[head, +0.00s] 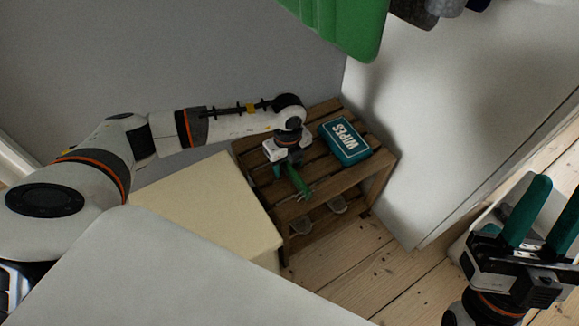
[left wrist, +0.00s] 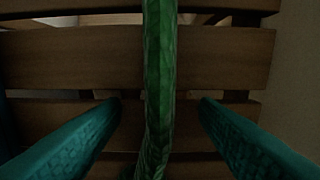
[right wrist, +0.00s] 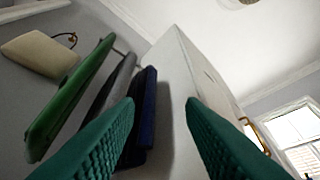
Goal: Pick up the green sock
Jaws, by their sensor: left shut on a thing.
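The green sock (head: 298,181) is at my left gripper (head: 289,162), over the slatted wooden rack (head: 292,208). In the left wrist view the sock (left wrist: 159,85) is a long dark-green strip running up the middle, between the teal fingers of that gripper (left wrist: 160,103). The left gripper is shut on the sock, though the fingertips look well apart in this view. I cannot tell if the sock still touches the slats. My right gripper (head: 543,215) is far off at the right, open and empty; its spread fingers (right wrist: 160,103) show in the right wrist view.
A teal wipes box (head: 350,151) lies on the rack beside the left gripper. Shoes (head: 300,225) sit on its lower shelf. A cream box (head: 208,208) stands left of the rack, a white panel (head: 450,110) right. A green item (head: 345,25) hangs above. Floorboards (head: 350,265) in front are clear.

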